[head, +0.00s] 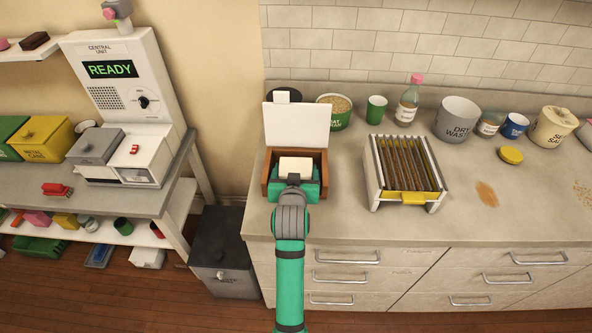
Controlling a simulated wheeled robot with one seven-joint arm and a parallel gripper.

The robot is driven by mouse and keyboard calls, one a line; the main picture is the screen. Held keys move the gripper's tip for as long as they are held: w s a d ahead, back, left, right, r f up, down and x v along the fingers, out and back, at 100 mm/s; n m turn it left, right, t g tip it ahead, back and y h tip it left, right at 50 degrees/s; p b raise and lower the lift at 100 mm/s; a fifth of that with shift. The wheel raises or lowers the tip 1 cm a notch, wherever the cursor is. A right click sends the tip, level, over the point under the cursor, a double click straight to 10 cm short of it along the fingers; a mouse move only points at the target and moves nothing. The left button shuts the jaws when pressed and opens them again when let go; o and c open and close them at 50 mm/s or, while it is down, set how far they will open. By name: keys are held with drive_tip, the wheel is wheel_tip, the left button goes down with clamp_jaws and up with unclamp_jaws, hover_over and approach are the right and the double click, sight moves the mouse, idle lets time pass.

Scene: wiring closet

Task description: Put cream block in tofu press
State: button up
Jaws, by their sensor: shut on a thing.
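The cream block (296,164) is a pale rectangular piece at the far end of my arm. My gripper (296,174), teal and grey, is shut on it; the fingertips are mostly hidden. The tofu press (269,163) appears to be the brown wooden box on the counter's left end, with its white lid (295,124) raised at the back. In the head view the block lies within the outline of the box opening. I cannot tell whether it touches the bottom or hangs above. My gripper covers the box's front.
A white rack with brown slats (405,165) stands to the right. A green tub (335,112), a green cup (376,108) and a bottle (407,103) stand behind. A grey cabinet (224,250) and a side table (110,199) are at left. Counter front is clear.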

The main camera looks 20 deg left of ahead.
drive_tip(key=o, duration=1)
drive_tip(key=shift+f, duration=0.1)
drive_tip(key=shift+s+r, duration=0.1)
drive_tip(key=shift+r, duration=0.1)
drive_tip(key=v, duration=1.1)
drive_tip(key=shift+s+d+r, duration=0.1)
drive_tip(key=shift+s+r, duration=0.05)
drive_tip(key=shift+s, duration=0.2)
